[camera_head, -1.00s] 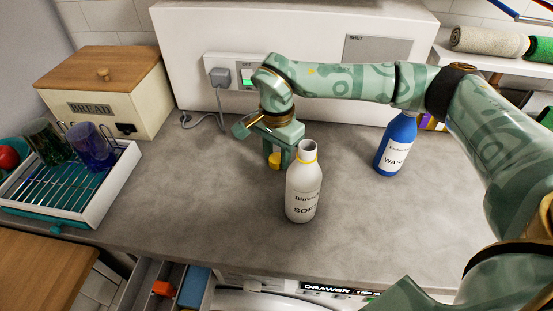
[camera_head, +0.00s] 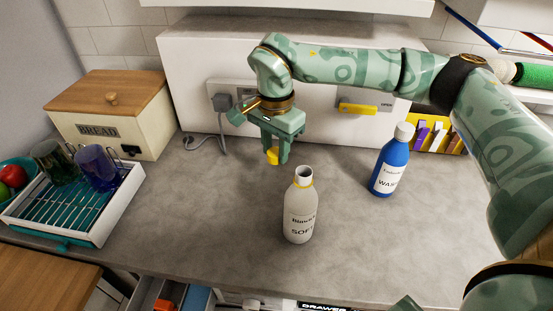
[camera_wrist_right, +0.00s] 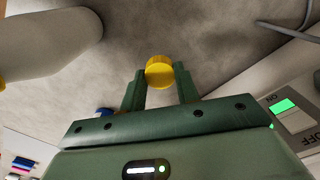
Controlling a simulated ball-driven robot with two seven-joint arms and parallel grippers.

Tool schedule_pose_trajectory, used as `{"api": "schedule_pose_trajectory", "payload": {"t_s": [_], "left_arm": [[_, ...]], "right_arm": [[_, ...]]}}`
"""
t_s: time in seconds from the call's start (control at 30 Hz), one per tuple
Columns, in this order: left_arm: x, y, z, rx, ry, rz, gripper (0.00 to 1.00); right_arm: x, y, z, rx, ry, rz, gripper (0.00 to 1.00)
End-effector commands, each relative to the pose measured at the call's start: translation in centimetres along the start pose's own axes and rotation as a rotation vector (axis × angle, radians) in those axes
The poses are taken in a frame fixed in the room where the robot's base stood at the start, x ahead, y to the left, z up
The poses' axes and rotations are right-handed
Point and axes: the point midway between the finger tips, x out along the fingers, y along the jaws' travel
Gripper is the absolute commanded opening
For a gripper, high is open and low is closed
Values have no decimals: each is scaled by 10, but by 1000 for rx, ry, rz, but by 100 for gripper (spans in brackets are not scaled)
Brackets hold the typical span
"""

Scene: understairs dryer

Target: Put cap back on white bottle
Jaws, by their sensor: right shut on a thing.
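The white bottle (camera_head: 298,212) stands upright and uncapped on the grey worktop, with a yellow ring at its neck. It also shows at the upper left of the right wrist view (camera_wrist_right: 45,40). The yellow cap (camera_wrist_right: 160,72) is held between the fingertips of my right gripper (camera_head: 274,158). In the head view the cap (camera_head: 272,156) hangs above the worktop, behind and left of the bottle's open mouth, apart from it. My left gripper is not in view.
A blue bottle (camera_head: 391,162) with a white cap stands to the right. A bread box (camera_head: 108,120) and a dish rack (camera_head: 95,228) with glasses are at the left. A socket (camera_head: 228,97) with a plugged cable is behind the gripper. The worktop around the white bottle is clear.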

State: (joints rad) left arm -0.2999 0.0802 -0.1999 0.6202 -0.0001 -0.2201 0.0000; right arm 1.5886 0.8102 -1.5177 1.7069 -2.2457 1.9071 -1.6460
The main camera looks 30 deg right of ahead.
Motion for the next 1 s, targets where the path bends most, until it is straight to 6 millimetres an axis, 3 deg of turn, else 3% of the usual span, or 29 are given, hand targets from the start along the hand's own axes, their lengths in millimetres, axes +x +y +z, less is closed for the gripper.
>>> {"api": "schedule_pose_trajectory", "payload": {"t_s": [0.13, 0.57, 0.67, 0.9, 1.0], "left_arm": [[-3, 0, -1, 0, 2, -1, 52], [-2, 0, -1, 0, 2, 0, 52], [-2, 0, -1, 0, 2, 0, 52], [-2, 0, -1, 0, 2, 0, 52], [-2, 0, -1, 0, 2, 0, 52]], "right_arm": [[-10, 0, 0, 0, 1, 1, 10], [-10, 2, 2, -38, 0, 2, 10], [-10, 8, 11, -208, -1, 2, 10], [-9, 36, 44, -899, -2, 2, 10], [-9, 44, 52, -1097, -2, 1, 10]]}}
